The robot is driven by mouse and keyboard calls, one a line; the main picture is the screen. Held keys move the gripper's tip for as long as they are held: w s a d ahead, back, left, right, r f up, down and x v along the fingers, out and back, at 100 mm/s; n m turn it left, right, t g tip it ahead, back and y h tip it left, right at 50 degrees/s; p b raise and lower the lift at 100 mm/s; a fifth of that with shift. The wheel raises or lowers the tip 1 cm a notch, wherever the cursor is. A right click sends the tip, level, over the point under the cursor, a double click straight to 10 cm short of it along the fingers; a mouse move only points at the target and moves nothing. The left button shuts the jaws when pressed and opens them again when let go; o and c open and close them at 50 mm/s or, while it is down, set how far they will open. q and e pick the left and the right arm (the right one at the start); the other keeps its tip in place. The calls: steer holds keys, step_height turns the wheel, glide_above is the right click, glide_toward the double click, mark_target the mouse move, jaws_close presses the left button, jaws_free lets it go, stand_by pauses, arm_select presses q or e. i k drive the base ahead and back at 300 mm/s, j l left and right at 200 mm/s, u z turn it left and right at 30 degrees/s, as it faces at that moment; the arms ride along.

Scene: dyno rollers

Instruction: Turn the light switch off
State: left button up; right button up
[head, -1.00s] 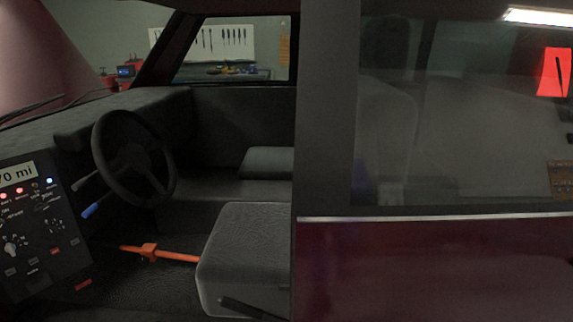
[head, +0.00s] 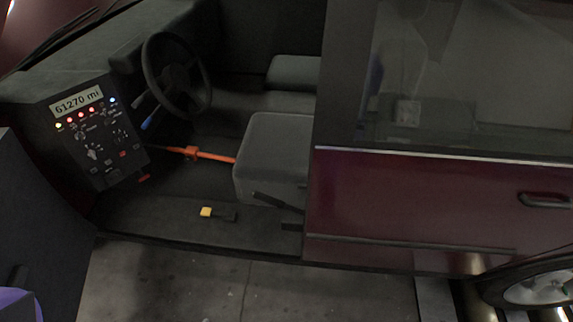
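A dark control panel (head: 95,133) sits left of the steering wheel inside the open vehicle. It has a display (head: 78,101) reading "61270 mi", a row of small lit lamps in red, yellowish and blue, and several small knobs and switches. A pale rotary knob (head: 92,153) is on its lower left. The labels are too small to read, so I cannot tell which control is the light switch or how it is set.
The steering wheel (head: 177,75), seat (head: 272,160) and an orange bar (head: 208,155) are inside the cab. A yellow-tipped dark piece (head: 206,212) lies on the sill. A dark red door (head: 430,205) closes the right side. Grey floor (head: 215,285) in front is clear.

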mark_target(109, 122)
steer(key=u, duration=1.45)
